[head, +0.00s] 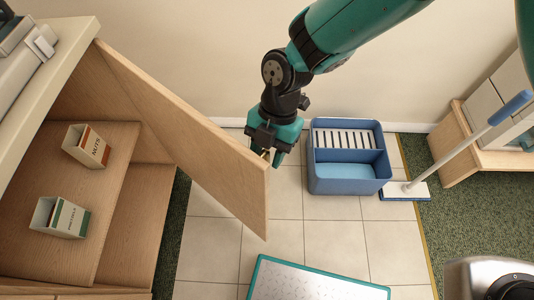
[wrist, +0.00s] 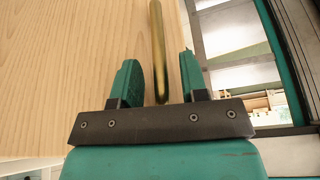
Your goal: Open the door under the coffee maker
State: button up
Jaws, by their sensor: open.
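The light wooden door (head: 190,130) stands swung wide out from the cabinet (head: 25,265), whose inside is open to view. The door also fills the left of the wrist view (wrist: 80,60). My gripper (head: 268,158) is at the door's outer face, near its free edge. In the wrist view my gripper (wrist: 160,82) is open, and the brass bar handle (wrist: 157,40) shows between its fingers with gaps on both sides. A grey and black appliance (head: 28,45), cut off by the frame, sits on the countertop (head: 70,38); I cannot tell its kind.
Inside the cabinet stand a nuts box (head: 86,146) and a green-and-white box (head: 60,217). A blue bucket (head: 348,178) and a mop (head: 405,190) are right of my gripper. A teal-edged board (head: 315,283) lies on the tiles. A wooden cabinet (head: 455,150) is at right.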

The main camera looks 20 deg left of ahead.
jog(key=shift+x, duration=0.75)
